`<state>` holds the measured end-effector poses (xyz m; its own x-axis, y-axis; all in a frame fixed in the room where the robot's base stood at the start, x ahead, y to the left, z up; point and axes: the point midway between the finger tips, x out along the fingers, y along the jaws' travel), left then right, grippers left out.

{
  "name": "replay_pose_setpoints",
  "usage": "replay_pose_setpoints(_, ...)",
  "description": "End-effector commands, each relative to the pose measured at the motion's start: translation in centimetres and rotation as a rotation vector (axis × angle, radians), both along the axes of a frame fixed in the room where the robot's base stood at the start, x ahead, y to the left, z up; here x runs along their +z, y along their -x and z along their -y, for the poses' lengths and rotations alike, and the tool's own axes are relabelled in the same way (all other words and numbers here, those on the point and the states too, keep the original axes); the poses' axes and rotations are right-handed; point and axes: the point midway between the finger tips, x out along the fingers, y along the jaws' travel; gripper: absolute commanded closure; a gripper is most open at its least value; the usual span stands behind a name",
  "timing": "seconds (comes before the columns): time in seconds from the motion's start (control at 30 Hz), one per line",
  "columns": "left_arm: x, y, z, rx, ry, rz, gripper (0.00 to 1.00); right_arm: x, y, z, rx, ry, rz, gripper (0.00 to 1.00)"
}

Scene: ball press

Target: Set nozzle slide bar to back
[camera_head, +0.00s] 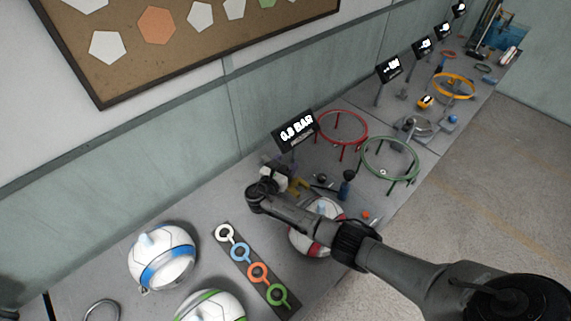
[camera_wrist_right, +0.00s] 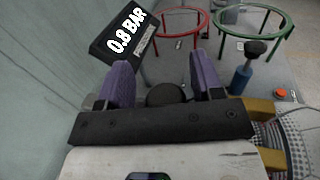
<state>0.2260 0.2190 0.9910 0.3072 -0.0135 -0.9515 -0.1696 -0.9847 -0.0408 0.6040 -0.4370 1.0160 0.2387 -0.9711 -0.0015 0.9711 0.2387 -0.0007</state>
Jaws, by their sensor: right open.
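My right gripper (camera_head: 275,170) is beside the gauge stand in the head view, partly hidden by its own wrist. In the right wrist view its two purple fingers (camera_wrist_right: 165,78) stand apart. A dark round knob (camera_wrist_right: 166,95) shows between them; I cannot tell whether they touch it or whether it belongs to the nozzle slide bar. Yellow parts (camera_head: 298,186) lie just right of the gripper; yellow also shows at the right edge of the wrist view (camera_wrist_right: 262,108). The nozzle slide bar cannot be clearly made out. My left gripper is not in view.
The 0.8 BAR display (camera_head: 296,131) stands close behind the gripper. A blue post with a black knob (camera_head: 346,186) and an orange button (camera_head: 366,215) are to the right. Red (camera_head: 341,126) and green (camera_head: 389,158) ring stands are beyond. A red-white ball (camera_head: 305,238) sits under my right arm.

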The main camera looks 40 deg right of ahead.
Motion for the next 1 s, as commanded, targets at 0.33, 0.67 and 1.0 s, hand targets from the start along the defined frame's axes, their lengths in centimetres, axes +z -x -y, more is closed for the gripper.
replay_pose_setpoints(0.33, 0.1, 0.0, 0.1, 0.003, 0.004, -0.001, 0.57, 0.0, 0.9, -3.8, 0.003, -0.002, 0.0, 0.39)
replay_pose_setpoints(0.67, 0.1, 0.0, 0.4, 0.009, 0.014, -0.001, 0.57, -0.1, 2.5, -9.9, 0.002, -0.002, 0.0, 0.39)
replay_pose_setpoints(1.0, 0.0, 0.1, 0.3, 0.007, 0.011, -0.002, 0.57, 0.0, 3.3, -13.1, 0.001, -0.001, -0.001, 0.39)
